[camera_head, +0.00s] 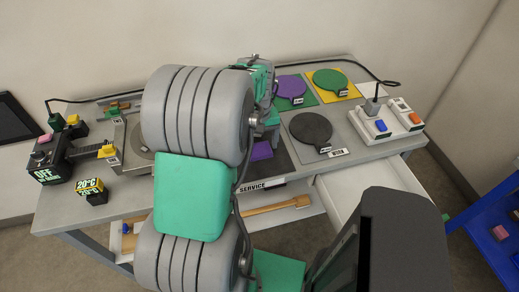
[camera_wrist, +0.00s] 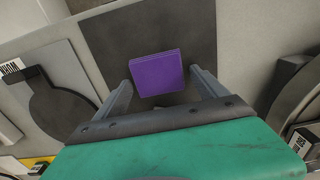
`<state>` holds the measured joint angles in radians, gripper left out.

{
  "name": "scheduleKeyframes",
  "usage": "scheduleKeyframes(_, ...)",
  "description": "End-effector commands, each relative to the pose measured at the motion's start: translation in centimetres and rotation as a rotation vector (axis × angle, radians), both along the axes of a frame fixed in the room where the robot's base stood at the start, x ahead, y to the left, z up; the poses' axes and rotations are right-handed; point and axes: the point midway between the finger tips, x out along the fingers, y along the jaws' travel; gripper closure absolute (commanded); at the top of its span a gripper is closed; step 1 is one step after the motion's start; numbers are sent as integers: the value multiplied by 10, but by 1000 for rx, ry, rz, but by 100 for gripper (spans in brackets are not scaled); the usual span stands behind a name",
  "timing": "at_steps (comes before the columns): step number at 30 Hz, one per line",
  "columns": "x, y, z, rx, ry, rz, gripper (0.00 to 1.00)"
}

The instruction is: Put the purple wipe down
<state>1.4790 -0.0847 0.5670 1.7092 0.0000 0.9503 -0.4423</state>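The purple wipe (camera_wrist: 157,74) is a small folded square in the wrist view. It appears to lie on a dark square mat (camera_wrist: 196,32), near the mat's lower edge in that view. My gripper (camera_wrist: 161,77) is open, with one finger on each side of the wipe and a narrow gap visible at both sides. In the head view, a part of the wipe (camera_head: 262,151) shows on the dark mat (camera_head: 285,165), beside my arm. My arm hides the rest of it and my fingertips there.
A black round paddle (camera_head: 311,128) lies right of the mat, with purple (camera_head: 291,87) and green (camera_head: 330,80) paddles behind. A socket block (camera_head: 386,122) stands at the right, a black OFF box (camera_head: 48,160) at the left. A drawer (camera_head: 345,190) is open in front.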

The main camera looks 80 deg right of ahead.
Motion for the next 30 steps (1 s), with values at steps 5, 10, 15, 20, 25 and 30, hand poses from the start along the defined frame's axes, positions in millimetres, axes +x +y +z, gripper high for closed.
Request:
scheduleKeyframes(5, 0, 0, 0, 0, 0, 0, 33)
scheduleKeyframes(10, 0, 0, 0, 0, 0, 1, 47)
scheduleKeyframes(15, 0, 0, 0, 0, 0, 0, 61)
scheduleKeyframes(20, 0, 0, 0, 0, 0, 0, 74)
scheduleKeyframes(25, 0, 0, 1, 0, 0, 0, 77)
scheduleKeyframes(30, 0, -1, 10, -3, -1, 0, 77)
